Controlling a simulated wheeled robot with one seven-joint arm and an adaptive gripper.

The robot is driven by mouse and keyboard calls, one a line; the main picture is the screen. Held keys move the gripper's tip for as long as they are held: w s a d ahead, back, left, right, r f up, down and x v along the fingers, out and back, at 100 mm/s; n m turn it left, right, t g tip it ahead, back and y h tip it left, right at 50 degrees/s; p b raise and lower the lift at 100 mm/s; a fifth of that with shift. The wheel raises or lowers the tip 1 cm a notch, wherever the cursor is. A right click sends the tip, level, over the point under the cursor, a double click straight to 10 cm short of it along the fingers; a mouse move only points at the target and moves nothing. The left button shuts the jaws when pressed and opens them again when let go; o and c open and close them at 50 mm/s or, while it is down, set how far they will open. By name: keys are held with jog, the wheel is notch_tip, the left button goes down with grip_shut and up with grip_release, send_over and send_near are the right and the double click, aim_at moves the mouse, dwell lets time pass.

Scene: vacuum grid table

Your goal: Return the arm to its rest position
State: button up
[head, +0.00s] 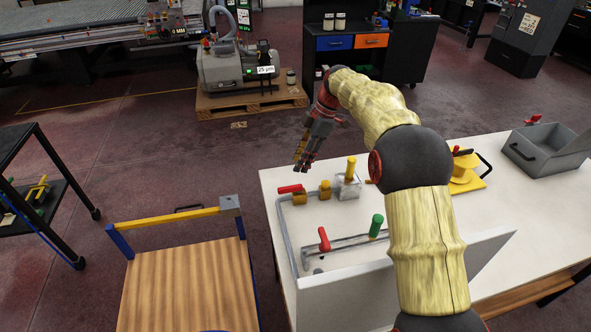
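My arm reaches up from the bottom right over the white table (474,283) and bends down to the left at its far end. My gripper (303,166) hangs beyond the table's far left corner, pointing down. Its fingers look close together, but they are too small and dark to tell whether they are open or shut. I see no object in it. My arm hides part of the table's middle.
Red (323,239) and green (376,226) handles stand nearer. A grey bin (545,149) is at right. A wooden-topped cart (189,287) stands left.

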jog(key=shift+d+r, duration=0.15)
jog(key=shift+r, duration=0.2)
